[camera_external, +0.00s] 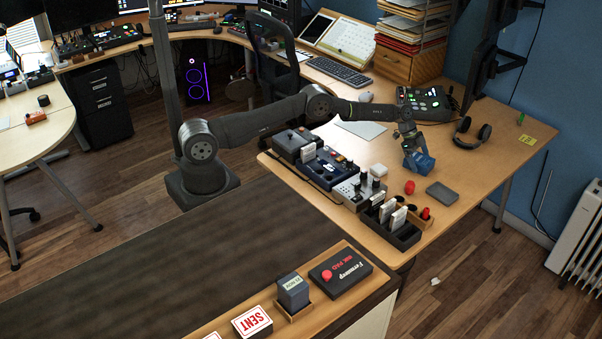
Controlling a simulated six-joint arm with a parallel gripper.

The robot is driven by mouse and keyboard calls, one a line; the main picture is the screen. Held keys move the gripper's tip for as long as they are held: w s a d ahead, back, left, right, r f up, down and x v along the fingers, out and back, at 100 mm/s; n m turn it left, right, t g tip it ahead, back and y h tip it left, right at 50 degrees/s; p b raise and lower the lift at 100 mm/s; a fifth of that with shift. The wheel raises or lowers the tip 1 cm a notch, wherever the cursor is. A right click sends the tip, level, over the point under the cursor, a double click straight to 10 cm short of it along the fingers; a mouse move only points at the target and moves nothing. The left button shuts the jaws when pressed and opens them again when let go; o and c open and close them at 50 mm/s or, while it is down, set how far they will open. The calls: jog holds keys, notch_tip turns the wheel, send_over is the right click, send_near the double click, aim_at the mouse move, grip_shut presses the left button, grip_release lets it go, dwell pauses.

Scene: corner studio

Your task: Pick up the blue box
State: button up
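A small blue box (421,163) is on the right part of the wooden desk, tilted in the picture. My gripper (411,149) points down at the box from above, and its fingers overlap the box's upper left part. The picture is too small to tell whether the fingers are closed on it or only beside it. I also cannot tell whether the box touches the desk.
A dark grey block (442,193) and a red object (409,187) lie just in front of the box. A black organizer (401,235) stands nearer the desk's front edge. Headphones (472,133) and a console with lit buttons (425,103) are behind.

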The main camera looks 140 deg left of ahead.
jog(key=c, duration=1.1)
jog(key=shift+r, duration=0.1)
